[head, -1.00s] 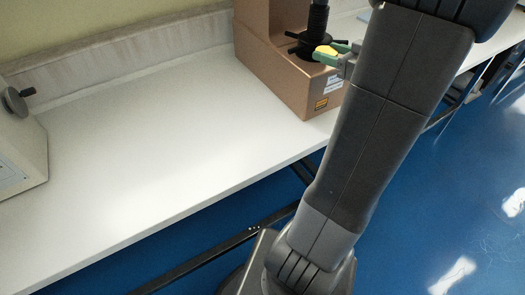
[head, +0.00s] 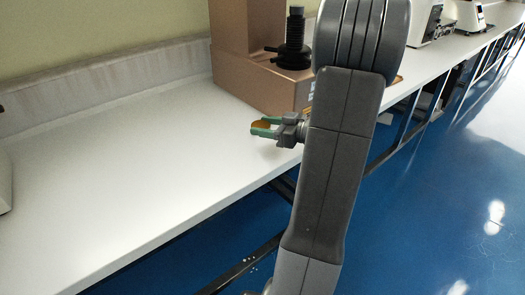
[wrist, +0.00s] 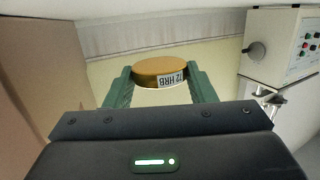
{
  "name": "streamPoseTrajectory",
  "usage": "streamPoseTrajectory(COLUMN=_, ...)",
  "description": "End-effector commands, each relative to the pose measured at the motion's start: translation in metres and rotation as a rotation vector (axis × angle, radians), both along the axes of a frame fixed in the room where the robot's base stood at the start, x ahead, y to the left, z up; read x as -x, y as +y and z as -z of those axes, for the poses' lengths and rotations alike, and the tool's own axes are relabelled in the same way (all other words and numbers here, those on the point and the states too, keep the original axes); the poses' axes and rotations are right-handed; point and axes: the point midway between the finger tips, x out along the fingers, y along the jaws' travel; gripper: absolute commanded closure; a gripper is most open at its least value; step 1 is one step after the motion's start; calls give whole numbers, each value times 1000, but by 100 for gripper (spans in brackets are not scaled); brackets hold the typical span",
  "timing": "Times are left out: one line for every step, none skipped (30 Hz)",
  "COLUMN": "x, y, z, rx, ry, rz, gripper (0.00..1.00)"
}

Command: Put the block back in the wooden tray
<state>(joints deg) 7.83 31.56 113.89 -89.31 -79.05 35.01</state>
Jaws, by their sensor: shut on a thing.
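The block is a round, brass-coloured disc (wrist: 160,70) with a white label that reads HRB upside down in the wrist view. My gripper (wrist: 160,80) is shut on it, with one green finger on each side. In the head view the block (head: 261,126) shows between the green fingertips of my gripper (head: 258,127), held above the white bench in front of the brown tester. A small brown edge (head: 398,79) on the bench right of my arm may be the wooden tray. My arm hides most of it, so I cannot tell.
The brown hardness tester (head: 244,80) with its black screw spindle (head: 295,38) stands close behind my gripper. The white bench (head: 130,170) is clear to the left. Pale testers (head: 425,22) stand farther along at the right. A pale machine (wrist: 283,47) shows in the wrist view.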

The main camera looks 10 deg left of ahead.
Motion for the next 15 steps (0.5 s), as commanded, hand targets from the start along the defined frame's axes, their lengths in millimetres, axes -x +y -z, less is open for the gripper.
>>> streamPoseTrajectory(x=0, y=0, z=12, rx=-2, ry=4, rz=1, gripper=87)
streamPoseTrajectory(x=0, y=0, z=16, rx=-2, ry=3, rz=0, gripper=87)
streamPoseTrajectory(x=0, y=0, z=20, rx=-1, ry=2, rz=0, gripper=87)
streamPoseTrajectory(x=0, y=0, z=22, rx=-1, ry=2, rz=0, gripper=87)
streamPoseTrajectory(x=0, y=0, z=23, rx=-1, ry=2, rz=0, gripper=87)
streamPoseTrajectory(x=0, y=0, z=25, rx=-1, ry=1, rz=0, gripper=87)
streamPoseTrajectory(x=0, y=0, z=27, rx=-1, ry=1, rz=0, gripper=87)
streamPoseTrajectory(x=0, y=0, z=30, rx=-1, ry=1, rz=0, gripper=87)
streamPoseTrajectory(x=0, y=0, z=35, rx=-1, ry=2, rz=-1, gripper=87)
streamPoseTrajectory(x=0, y=0, z=39, rx=-1, ry=3, rz=-1, gripper=87)
streamPoseTrajectory(x=0, y=0, z=44, rx=-1, ry=3, rz=-1, gripper=87)
streamPoseTrajectory(x=0, y=0, z=50, rx=-1, ry=2, rz=-1, gripper=87)
streamPoseTrajectory(x=0, y=0, z=55, rx=-1, ry=3, rz=-1, gripper=87)
streamPoseTrajectory(x=0, y=0, z=59, rx=-1, ry=3, rz=-1, gripper=87)
streamPoseTrajectory(x=0, y=0, z=61, rx=-1, ry=1, rz=0, gripper=87)
